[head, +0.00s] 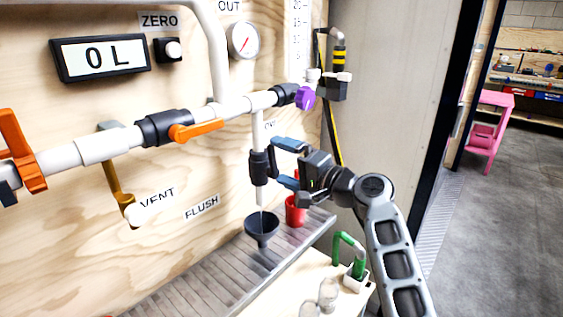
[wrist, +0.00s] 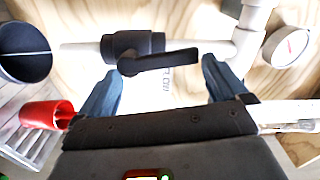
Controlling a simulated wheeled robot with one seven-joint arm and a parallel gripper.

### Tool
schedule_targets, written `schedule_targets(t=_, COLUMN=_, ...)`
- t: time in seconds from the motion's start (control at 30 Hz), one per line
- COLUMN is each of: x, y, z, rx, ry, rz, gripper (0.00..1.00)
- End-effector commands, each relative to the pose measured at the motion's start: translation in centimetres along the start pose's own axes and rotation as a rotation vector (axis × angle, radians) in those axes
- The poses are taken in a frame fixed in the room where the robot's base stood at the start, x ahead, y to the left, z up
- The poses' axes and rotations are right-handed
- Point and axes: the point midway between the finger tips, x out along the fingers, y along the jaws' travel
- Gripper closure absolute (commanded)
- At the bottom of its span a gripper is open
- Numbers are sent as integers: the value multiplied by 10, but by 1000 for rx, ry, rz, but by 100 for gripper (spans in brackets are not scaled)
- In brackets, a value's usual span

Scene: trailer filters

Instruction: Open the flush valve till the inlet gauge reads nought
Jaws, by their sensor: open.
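A black valve (head: 258,167) sits on the vertical white pipe above a dark funnel (head: 262,229). A FLUSH label (head: 201,207) is on the board to its lower left. In the wrist view the valve body (wrist: 128,46) has a black lever (wrist: 165,61) lying roughly along the pipe. My gripper (head: 288,163) is open and empty, just right of the valve. In the wrist view the blue fingertips (wrist: 163,85) are either side of the lever's span; I see no contact. A round gauge (head: 243,40) hangs under an OUT label; no inlet gauge is identifiable.
An orange-handled valve (head: 195,131), a purple knob (head: 305,98) and a brass lever (head: 117,180) are on nearby pipes. A red cup (head: 295,210) stands on the grooved tray (head: 180,288), with a green-handled item (head: 349,255) in front.

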Motion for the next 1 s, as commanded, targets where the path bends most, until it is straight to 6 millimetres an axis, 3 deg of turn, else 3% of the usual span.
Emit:
schedule_targets(t=0.2, x=-38, y=2, z=-1, rx=1, ry=4, rz=2, gripper=0)
schedule_targets(t=0.4, x=-61, y=2, z=-1, rx=2, ry=2, rz=1, gripper=0)
schedule_targets(t=0.83, x=-67, y=2, z=0, rx=1, ry=3, rz=3, gripper=0)
schedule_targets(t=1.0, x=-85, y=34, z=9, rx=-17, ry=51, rz=55, gripper=0)
